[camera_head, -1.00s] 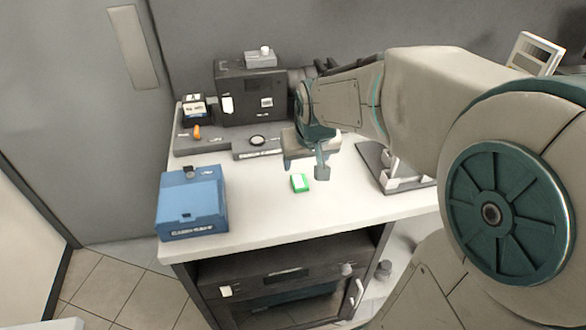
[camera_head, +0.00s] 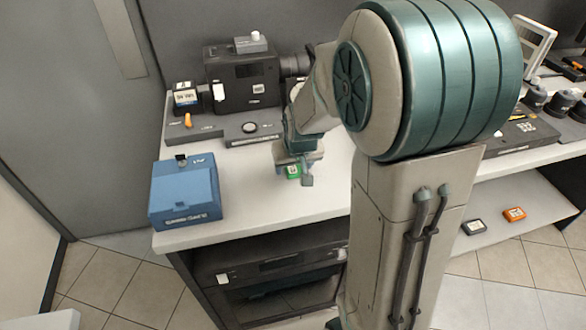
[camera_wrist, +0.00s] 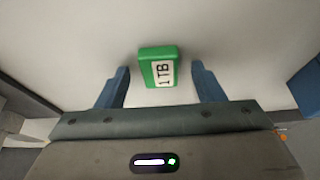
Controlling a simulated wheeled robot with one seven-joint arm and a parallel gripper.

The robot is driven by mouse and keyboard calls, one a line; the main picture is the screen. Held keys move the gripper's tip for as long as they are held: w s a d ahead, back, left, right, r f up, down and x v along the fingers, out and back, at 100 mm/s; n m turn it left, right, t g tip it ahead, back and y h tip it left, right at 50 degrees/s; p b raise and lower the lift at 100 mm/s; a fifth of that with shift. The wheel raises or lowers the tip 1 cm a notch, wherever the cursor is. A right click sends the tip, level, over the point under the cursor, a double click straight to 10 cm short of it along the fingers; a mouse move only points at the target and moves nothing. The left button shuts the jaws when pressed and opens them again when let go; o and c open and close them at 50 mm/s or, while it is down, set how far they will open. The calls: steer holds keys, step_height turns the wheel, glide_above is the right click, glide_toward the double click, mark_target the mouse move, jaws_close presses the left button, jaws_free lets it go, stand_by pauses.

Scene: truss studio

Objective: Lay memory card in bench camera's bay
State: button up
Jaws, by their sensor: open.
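The memory card is a small green block (camera_head: 293,172) with a white label, lying on the white bench top. In the wrist view the card (camera_wrist: 157,66) shows "1 TB" on its label and lies between my two fingers, with a gap on each side. My gripper (camera_head: 294,178) is open and low over the card; it also shows in the wrist view (camera_wrist: 160,84). The bench camera is a large black body (camera_head: 243,85) at the back of the bench, with its lens to the right. I cannot make out its bay clearly.
A blue box (camera_head: 185,195) stands at the bench's front left. A small grey unit (camera_head: 251,43) sits on top of the camera. Open bench lies between box and gripper.

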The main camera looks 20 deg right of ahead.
steer(key=c, duration=1.2)
steer(key=shift+o, duration=0.2)
